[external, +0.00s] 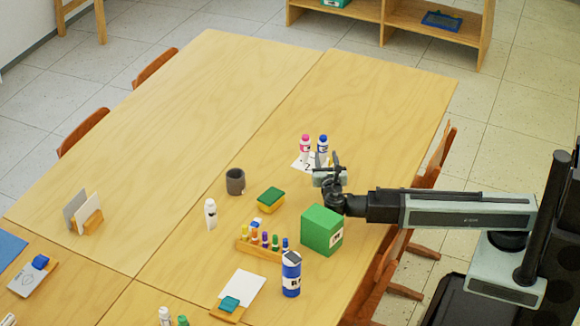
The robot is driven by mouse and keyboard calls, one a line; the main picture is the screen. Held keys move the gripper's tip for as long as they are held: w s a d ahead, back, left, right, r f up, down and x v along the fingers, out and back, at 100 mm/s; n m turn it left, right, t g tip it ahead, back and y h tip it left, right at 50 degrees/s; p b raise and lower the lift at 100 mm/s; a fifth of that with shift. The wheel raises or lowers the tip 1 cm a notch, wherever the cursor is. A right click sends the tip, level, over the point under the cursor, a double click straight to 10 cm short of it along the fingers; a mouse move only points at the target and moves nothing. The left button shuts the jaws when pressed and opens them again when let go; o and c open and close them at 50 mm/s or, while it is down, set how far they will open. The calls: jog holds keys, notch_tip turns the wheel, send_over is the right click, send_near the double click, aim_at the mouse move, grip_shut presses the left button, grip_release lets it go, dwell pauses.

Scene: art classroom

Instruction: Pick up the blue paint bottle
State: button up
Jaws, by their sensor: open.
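A small bottle with a blue cap and blue band (322,145) stands upright on the table, beside a similar pink-capped bottle (305,145). A larger blue and white container (291,278) with a dark top stands nearer the front; its lettering is only partly readable. I cannot tell from the picture alone which of the two blue ones is the blue paint bottle. My gripper (335,160) is open, just in front and to the right of the small blue-capped bottle. It partly covers the space near that bottle's base; I cannot tell whether they touch.
A green box (322,231) stands close below my arm. A wooden rack of small colored bottles (258,250), a green-topped yellow sponge (270,200), a grey mug (235,181) and a white bottle (210,214) stand to the left. The table's far part is clear.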

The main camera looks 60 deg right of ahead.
jog(key=o, duration=0.7)
